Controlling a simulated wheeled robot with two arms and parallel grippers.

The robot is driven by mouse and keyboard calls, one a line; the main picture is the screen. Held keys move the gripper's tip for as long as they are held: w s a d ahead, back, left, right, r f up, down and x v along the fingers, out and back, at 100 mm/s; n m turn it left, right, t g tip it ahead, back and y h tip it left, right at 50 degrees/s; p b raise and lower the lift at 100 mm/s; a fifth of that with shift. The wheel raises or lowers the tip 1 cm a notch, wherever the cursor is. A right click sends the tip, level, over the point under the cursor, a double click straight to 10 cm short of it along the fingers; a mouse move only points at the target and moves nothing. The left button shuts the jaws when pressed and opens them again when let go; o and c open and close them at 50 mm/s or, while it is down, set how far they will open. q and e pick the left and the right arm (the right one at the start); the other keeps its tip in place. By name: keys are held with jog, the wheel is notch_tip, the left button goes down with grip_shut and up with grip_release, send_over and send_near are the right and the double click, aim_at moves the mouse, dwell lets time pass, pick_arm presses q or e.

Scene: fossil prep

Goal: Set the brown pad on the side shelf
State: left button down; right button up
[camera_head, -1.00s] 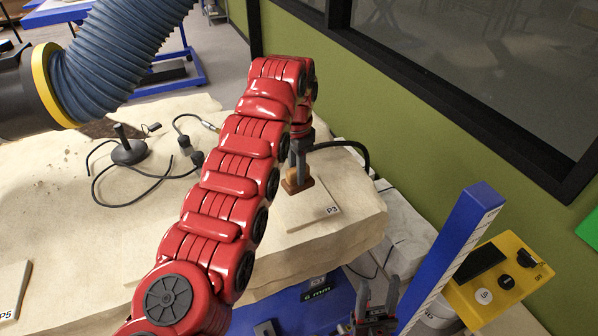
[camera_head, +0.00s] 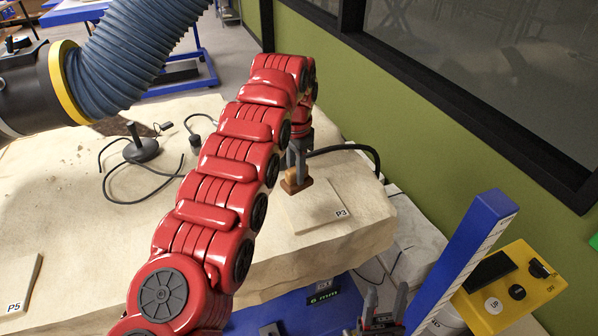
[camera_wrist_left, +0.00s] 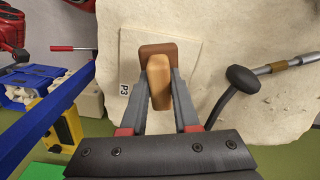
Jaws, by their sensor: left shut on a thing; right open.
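The brown pad (camera_head: 296,187) has a dark brown base and a tan grip block on top. My left gripper (camera_head: 298,160) is shut on the tan block. In the left wrist view the tan block (camera_wrist_left: 160,82) sits between the fingers, with the brown base (camera_wrist_left: 148,50) beyond it. The pad is at the far edge of a beige plate marked P3 (camera_head: 318,208); I cannot tell whether it touches the plate. My right gripper (camera_head: 385,303) is open and empty at the lower edge. I cannot identify the side shelf for certain; a blue surface (camera_head: 285,312) lies below the stone.
A pale stone slab (camera_head: 215,270) fills the middle, with a plate marked P5 (camera_head: 20,280) at left. A black-based stand (camera_head: 140,150) and cables lie behind. A blue post (camera_head: 462,250) and yellow box (camera_head: 510,290) stand at right. A blue hose (camera_head: 125,45) hangs upper left.

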pick_arm(q)
jog(key=shift+a+f, duration=0.1)
jog(key=shift+a, duration=0.35)
jog(key=shift+f+n, duration=0.1)
jog(key=shift+n, duration=0.3)
jog(key=shift+w+a, duration=0.15)
jog(key=shift+a, duration=0.3)
jog(key=w+a+f+n+b, duration=0.1)
jog(key=a+n, duration=0.3)
jog(key=a, duration=0.2)
jog(key=shift+w+f+b, duration=0.15)
jog(key=shift+w+b, duration=0.2)
jog(key=shift+b, duration=0.05)
jog(key=shift+s+a, duration=0.1)
jog(key=shift+a, duration=0.05)
